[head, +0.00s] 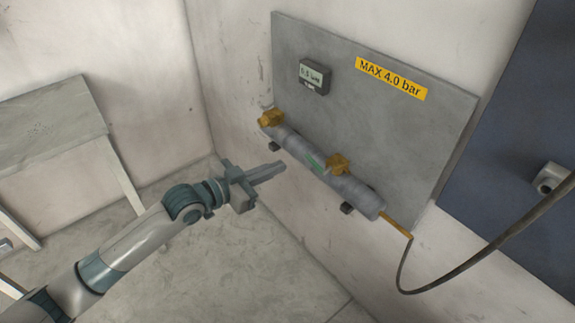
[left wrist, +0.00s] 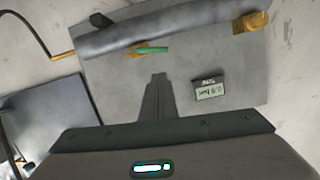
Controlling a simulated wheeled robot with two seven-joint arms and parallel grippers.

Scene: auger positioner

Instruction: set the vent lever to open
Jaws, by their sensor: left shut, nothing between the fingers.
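A grey pipe (head: 345,187) runs along the lower part of a grey wall panel (head: 400,135). A yellow-orange fitting (head: 337,163) sits on its middle, with a narrow green bar (head: 313,161) beside it. In the left wrist view the green bar (left wrist: 152,50) lies next to the orange fitting (left wrist: 132,52). I cannot tell whether the bar is the vent lever or which setting it shows. Another orange fitting (head: 270,119) is at the pipe's far left end. My left gripper (head: 283,165) is shut and empty, apart from the pipe, pointing toward it. My right gripper is not in view.
A small gauge display (head: 314,76) and a yellow "MAX 4.0 bar" label (head: 391,78) are on the panel. A dark hose (head: 480,258) hangs from the pipe's right end. A pale table (head: 50,125) stands at left. The floor below the panel is clear.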

